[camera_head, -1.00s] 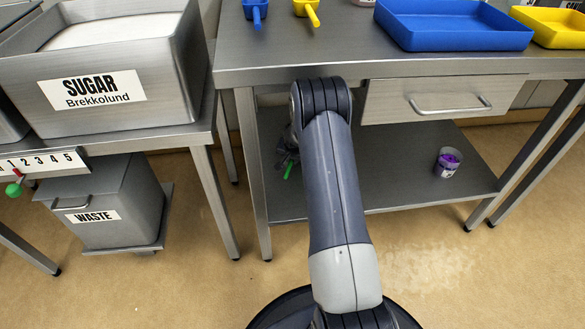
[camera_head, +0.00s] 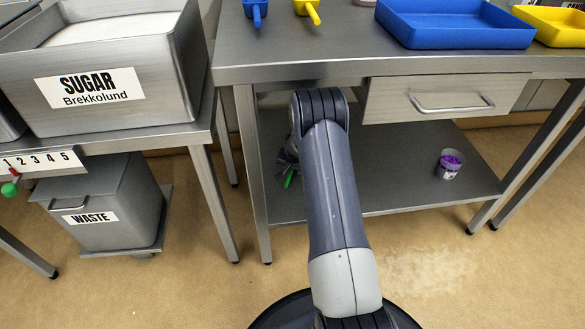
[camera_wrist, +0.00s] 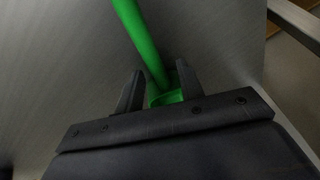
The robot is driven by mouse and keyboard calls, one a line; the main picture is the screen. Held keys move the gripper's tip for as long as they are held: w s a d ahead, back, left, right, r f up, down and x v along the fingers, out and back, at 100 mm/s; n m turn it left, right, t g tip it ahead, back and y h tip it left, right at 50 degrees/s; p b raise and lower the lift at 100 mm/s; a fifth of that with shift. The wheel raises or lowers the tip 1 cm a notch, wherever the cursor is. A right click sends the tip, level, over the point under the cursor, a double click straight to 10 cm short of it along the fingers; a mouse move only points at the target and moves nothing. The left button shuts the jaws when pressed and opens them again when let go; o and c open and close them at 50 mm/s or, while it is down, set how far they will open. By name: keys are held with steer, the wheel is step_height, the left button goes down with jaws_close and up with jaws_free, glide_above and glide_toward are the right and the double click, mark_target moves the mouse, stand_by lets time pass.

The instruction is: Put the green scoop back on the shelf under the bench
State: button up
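The green scoop (camera_wrist: 142,45) shows in the wrist view, with its handle running up and away from my gripper (camera_wrist: 158,82). A wider green part sits between the two dark fingers, which close around it. In the head view a short piece of the green scoop (camera_head: 288,179) shows below my gripper (camera_head: 286,160), mostly hidden by my arm. Both are under the bench (camera_head: 340,62), over the left part of the lower shelf (camera_head: 400,188). I cannot tell whether the scoop touches the shelf.
A cup with purple contents (camera_head: 449,165) stands on the shelf's right side. A drawer (camera_head: 440,100) hangs under the benchtop. Bench legs (camera_head: 250,170) bound the left side. Blue (camera_head: 255,10) and yellow (camera_head: 307,9) scoops lie on top. The shelf's middle right is clear.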

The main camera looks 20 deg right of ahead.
steer(key=shift+r, duration=0.25)
steer(key=p+v, duration=0.4)
steer(key=v, duration=0.7)
steer(key=shift+s+r, duration=0.25)
steer(key=shift+r, duration=0.05)
steer(key=shift+s+a, duration=0.1)
